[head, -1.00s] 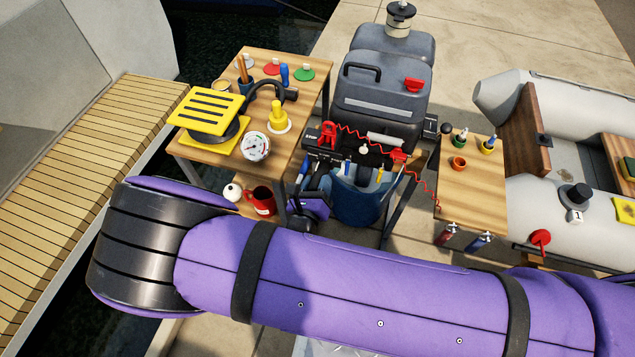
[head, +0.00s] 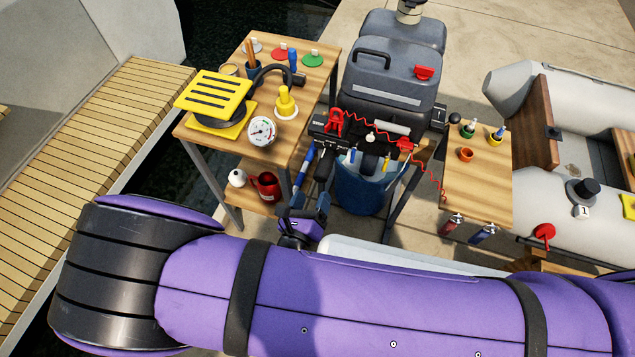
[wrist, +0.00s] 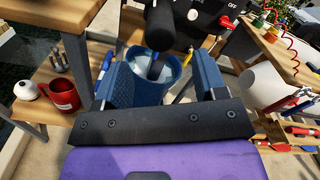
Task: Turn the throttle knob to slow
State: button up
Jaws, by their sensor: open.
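The grey outboard motor (head: 390,85) stands upright at the centre back, with a black control panel (head: 345,125) on its near side. A small pale knob (head: 371,138) sits on the panel; I cannot read a throttle or slow mark. In the wrist view, a pale knob (wrist: 193,14) shows by a panel (wrist: 225,28) marked OFF, and a thick black grip (wrist: 160,25) points toward me. My gripper (wrist: 153,84) is open and empty, its blue fingers apart below the grip, touching no knob. In the head view my gripper (head: 309,203) is low, left of the blue bucket.
A wooden table (head: 205,150) with a yellow-covered item is at left, a smaller table (head: 478,190) at right. A red mug (head: 266,188) sits on a low shelf. A grey dinghy (head: 520,95) lies right.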

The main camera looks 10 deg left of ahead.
jog(key=shift+s+a, duration=0.1)
jog(key=shift+s, duration=0.95)
jog(key=w+d+r+m+g+h, duration=0.4)
jog(key=w+r+m, duration=0.15)
jog(key=r, duration=0.25)
jog(key=w+d+r+m+g+h, duration=0.3)
jog(key=w+d+r+m+h, duration=0.15)
jog(key=r+m, duration=0.3)
jog(key=w+d+r+m+g+y, duration=0.1)
jog(key=w+d+r+m+g, duration=0.3)
jog(key=d+r+m+g, duration=0.75)
jog(key=s+d+r+m+t+y, duration=0.1)
jog(key=s+d+r+m+y, duration=0.2)
jog(key=d+r, duration=0.4)
jog(key=s+d+r+m+t+y, duration=0.1)
jog(key=d+r+m+y, duration=0.1)
jog(key=d+r+m, duration=0.4)
jog(key=s+d+r+m+t+y, duration=0.4)
jog(key=s+d+r+m, duration=0.3)
jog(key=s+r, duration=0.3)
jog(key=shift+s+d+r, duration=0.15)
jog(key=shift+s+d, duration=0.4)
jog(key=shift+d, duration=0.05)
